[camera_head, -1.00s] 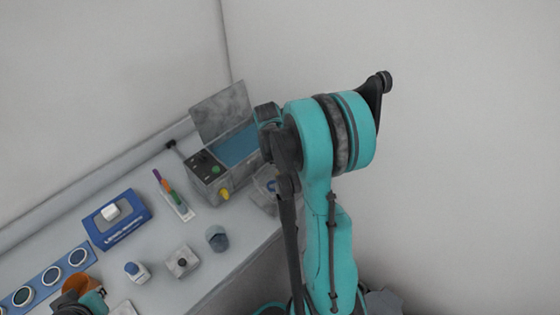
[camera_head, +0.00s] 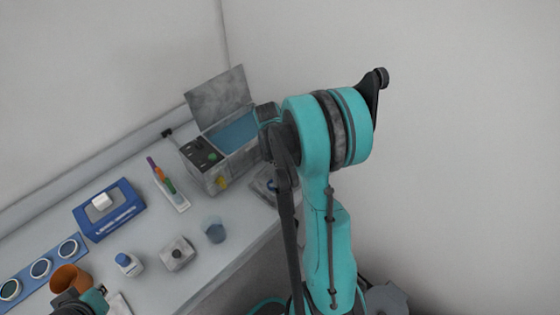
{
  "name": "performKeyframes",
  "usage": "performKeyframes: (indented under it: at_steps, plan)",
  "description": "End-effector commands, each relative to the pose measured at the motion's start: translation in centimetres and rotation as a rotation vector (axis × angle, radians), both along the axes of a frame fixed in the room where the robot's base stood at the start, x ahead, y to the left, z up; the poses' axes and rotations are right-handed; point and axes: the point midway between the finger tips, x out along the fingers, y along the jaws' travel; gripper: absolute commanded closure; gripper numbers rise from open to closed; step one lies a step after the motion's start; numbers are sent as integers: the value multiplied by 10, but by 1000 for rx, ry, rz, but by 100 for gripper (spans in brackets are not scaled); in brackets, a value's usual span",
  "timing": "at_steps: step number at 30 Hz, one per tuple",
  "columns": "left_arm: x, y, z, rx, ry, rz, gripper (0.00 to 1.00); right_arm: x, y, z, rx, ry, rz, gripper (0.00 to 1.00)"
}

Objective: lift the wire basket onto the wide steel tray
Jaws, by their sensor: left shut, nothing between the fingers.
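I cannot make out a wire basket or a wide steel tray in the head view. A steel bath box (camera_head: 213,177) with blue liquid (camera_head: 238,132) inside stands at the back of the bench, its grey lid (camera_head: 219,97) up. My right arm hides its right end. My left gripper (camera_head: 82,303) shows only in part at the bottom left edge, dark with teal, shut and empty. It is close in front of an orange-brown cup (camera_head: 70,278); I cannot tell whether they touch. My right arm stands large at the right; its gripper is not visible.
The bench (camera_head: 150,222) holds a blue case (camera_head: 109,213), a rack of coloured sticks (camera_head: 169,186), a white bottle with a blue cap (camera_head: 128,263), a grey block (camera_head: 177,254), a glass cup (camera_head: 214,230) and a strip of round discs (camera_head: 41,269). A grey device (camera_head: 263,186) is partly hidden by my right arm.

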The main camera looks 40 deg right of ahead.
Motion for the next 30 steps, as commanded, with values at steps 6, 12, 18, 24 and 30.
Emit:
performKeyframes:
  at_steps: [6,12,18,24,30]
  plan:
    - [0,0,0,0,0,0,100,0,0,0,0,0,0,100]
    - [0,0,0,0,0,0,100,0,0,0,0,0,0,100]
    - [0,0,-3,0,0,0,100,0,0,-3,0,0,0,100]
    - [0,0,-6,0,0,0,100,0,0,-6,0,0,0,100]
    - [0,0,-9,0,0,0,100,0,0,-9,0,0,0,100]
